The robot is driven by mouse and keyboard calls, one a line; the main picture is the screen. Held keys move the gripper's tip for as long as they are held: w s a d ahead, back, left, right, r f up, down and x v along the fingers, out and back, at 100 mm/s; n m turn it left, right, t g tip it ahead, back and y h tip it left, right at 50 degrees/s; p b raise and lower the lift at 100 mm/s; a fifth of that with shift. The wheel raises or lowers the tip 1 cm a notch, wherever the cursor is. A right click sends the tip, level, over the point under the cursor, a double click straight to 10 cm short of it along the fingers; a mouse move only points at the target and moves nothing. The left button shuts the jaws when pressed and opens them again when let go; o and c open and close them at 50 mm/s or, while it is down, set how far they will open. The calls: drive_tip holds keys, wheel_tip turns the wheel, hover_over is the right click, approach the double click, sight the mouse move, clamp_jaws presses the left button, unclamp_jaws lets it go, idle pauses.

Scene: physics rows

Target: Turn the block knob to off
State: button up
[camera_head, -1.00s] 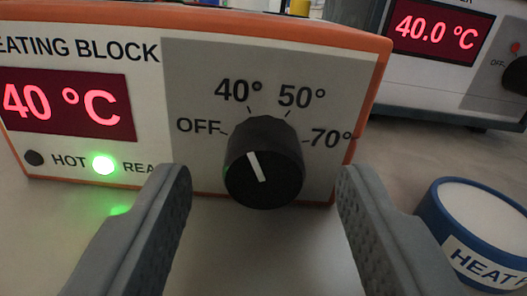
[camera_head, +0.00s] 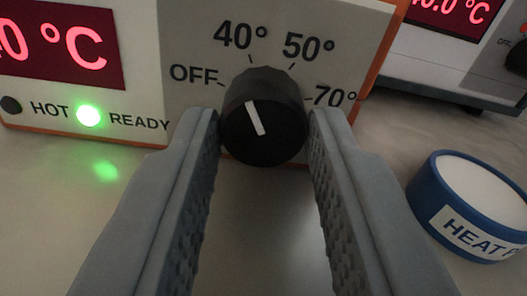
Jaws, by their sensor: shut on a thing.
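The heating block (camera_head: 190,50) is a white-fronted box with orange edges, at the top of the view. Its black round knob (camera_head: 280,135) sits on a grey panel marked OFF, 40°, 50° and 70°. The white pointer line on the knob leans up and slightly left, toward the 40° mark. My gripper (camera_head: 264,125) has one grey finger on each side of the knob, shut on it. The red display (camera_head: 60,45) is partly cut off and shows "0 °C". The green READY lamp (camera_head: 88,115) is lit and the HOT lamp (camera_head: 11,105) is dark.
A blue-rimmed round pad (camera_head: 440,200) with a white top and a label starting "HEAT" lies on the table at right. A second device (camera_head: 440,60) with a red display stands behind at top right. The pale table (camera_head: 265,230) is clear in front of the block.

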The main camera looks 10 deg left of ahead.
drive_tip(key=n, duration=0.4)
drive_tip(key=shift+n, duration=2.6)
drive_tip(key=o, duration=1)
drive_tip(key=shift+c, duration=0.2)
